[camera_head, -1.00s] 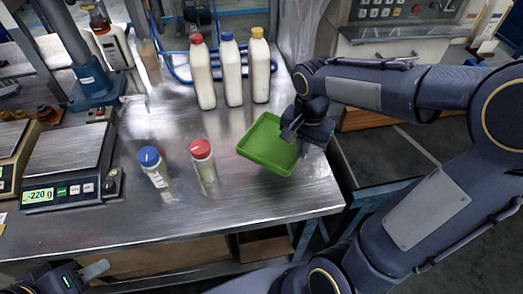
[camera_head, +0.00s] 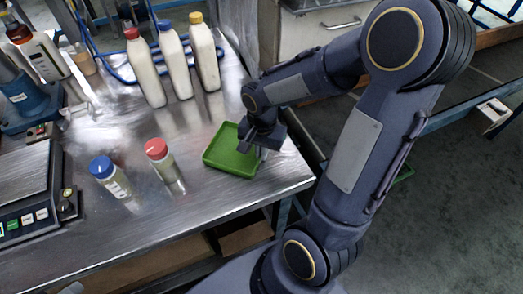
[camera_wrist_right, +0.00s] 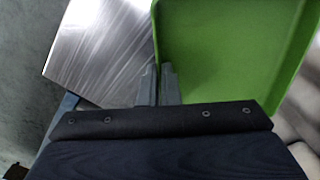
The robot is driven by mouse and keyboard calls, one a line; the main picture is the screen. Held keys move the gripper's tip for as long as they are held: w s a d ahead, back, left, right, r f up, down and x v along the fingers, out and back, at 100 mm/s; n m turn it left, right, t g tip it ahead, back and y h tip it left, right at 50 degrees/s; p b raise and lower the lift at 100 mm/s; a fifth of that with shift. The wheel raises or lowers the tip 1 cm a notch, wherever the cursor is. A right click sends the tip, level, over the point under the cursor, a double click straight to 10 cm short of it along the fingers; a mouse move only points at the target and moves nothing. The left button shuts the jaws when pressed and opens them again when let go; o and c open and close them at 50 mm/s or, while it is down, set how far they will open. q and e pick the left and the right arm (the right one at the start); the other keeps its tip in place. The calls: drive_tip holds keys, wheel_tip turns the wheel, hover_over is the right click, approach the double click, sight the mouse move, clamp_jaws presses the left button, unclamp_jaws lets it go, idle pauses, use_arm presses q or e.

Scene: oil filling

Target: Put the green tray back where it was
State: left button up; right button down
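The green tray (camera_head: 228,158) is near the right edge of the metal table (camera_head: 120,240) and looks nearly level. I cannot tell whether it rests on the table or hangs just above it. My right gripper (camera_head: 245,146) is at the tray's right side. In the right wrist view its two fingers (camera_wrist_right: 158,86) are close together around the rim of the tray (camera_wrist_right: 235,50). Only a grey tip of my left gripper (camera_head: 72,288) shows at the bottom left of the head view; its opening is hidden.
A blue-capped bottle (camera_head: 110,177) and a red-capped bottle (camera_head: 166,166) stand left of the tray. Three tall white bottles (camera_head: 174,62) stand behind. A scale (camera_head: 25,190) is at the left. Bare table lies in front of the tray.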

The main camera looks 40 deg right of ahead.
drive_tip(key=shift+f, duration=0.1)
drive_tip(key=c, duration=1.6)
unclamp_jaws()
drive_tip(key=shift+c, duration=0.2)
drive_tip(key=shift+r, duration=0.35)
wheel_tip(320, 180, up, 10)
drive_tip(key=p, duration=0.2)
drive_tip(key=s+a+r+n+t+y, duration=0.3)
drive_tip(key=s+a+n+t, duration=0.2)
drive_tip(key=s+a+n, duration=0.3)
drive_tip(key=s+n, duration=0.2)
drive_tip(key=shift+s+r+t+y, duration=0.15)
drive_tip(key=shift+s+t+y, duration=0.15)
drive_tip(key=shift+s+y, duration=0.1)
